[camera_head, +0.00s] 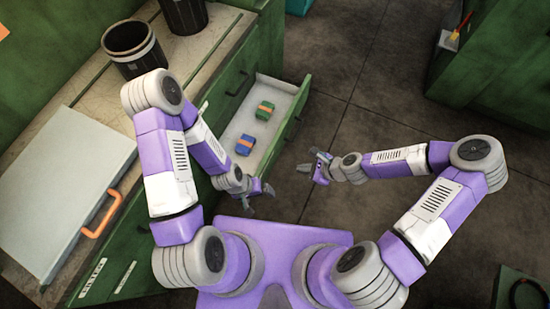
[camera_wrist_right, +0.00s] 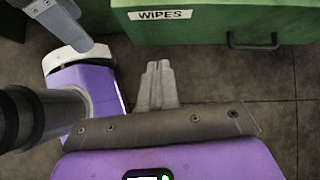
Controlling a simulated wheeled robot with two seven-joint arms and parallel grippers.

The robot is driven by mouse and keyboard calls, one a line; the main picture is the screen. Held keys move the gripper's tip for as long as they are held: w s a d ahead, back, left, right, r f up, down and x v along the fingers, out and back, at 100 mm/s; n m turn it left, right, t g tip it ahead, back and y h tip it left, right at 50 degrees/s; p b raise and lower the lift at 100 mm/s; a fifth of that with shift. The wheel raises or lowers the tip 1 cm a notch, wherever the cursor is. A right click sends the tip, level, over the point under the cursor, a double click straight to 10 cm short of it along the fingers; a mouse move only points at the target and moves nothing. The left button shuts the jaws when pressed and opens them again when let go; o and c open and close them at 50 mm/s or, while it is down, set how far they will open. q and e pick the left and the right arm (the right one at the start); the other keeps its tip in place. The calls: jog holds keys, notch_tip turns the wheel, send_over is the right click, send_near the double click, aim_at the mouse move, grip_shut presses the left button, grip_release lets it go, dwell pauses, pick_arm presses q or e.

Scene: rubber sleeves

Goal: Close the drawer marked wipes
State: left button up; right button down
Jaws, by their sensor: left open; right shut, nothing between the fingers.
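The drawer marked wipes (camera_wrist_right: 160,15) shows its green front, white label and black handle (camera_wrist_right: 252,42) at the top of the right wrist view. In the head view the drawer (camera_head: 284,92) stands open from the green cabinet, its light inside visible. It holds a green pack (camera_head: 265,110) and a blue pack (camera_head: 245,144), each with an orange band. My left gripper (camera_head: 262,189) is open near the drawer's near end. My right gripper (camera_head: 314,165) is shut and empty in front of the drawer, apart from it; its closed fingers (camera_wrist_right: 158,68) point toward the front.
Another labelled drawer front (camera_head: 108,270) is below. Green furniture (camera_head: 495,75) stands at the upper right. The floor (camera_head: 365,110) between is clear.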

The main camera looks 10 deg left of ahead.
jog(key=w+m, duration=0.1)
jog(key=m, duration=0.1)
jog(key=b, duration=0.4)
send_near(268, 160)
jog(key=f, duration=0.1)
jog(key=a+f, duration=0.1)
jog(key=f, duration=0.1)
jog(key=a+f, duration=0.1)
jog(key=f, duration=0.1)
jog(key=shift+w+a, duration=0.25)
jog(key=shift+w, duration=0.05)
jog(key=shift+w+a+r, duration=0.1)
jog(key=shift+w+a, duration=0.1)
jog(key=shift+a, duration=0.4)
